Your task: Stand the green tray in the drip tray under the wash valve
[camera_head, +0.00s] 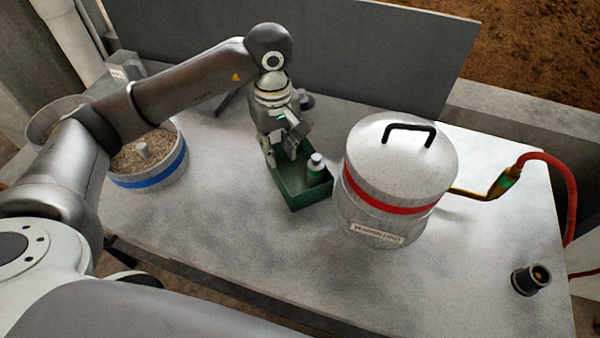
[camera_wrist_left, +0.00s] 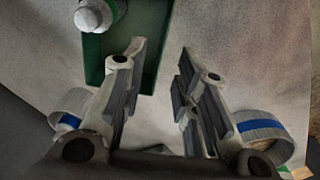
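The green tray (camera_head: 307,203) stands on the pale table left of the red-banded drum, with a white bottle with a green label (camera_head: 315,170) in it. The tray also shows at the top of the left wrist view (camera_wrist_left: 153,50), with the bottle (camera_wrist_left: 94,16) at its upper left. My left gripper (camera_head: 281,158) is low over the tray's left/far side. In the left wrist view its fingers (camera_wrist_left: 163,62) are apart, with a tray side wall visible in the gap; I cannot tell whether they touch it. My right gripper is not in view. I cannot make out a drip tray.
A lidded drum with a red band (camera_head: 395,180) stands close right of the tray. A blue-banded tub of grain (camera_head: 150,165) is at left. A yellow-green fitting (camera_head: 503,183) with a red hose and a dark cylinder (camera_head: 530,280) are at right. The front middle table is clear.

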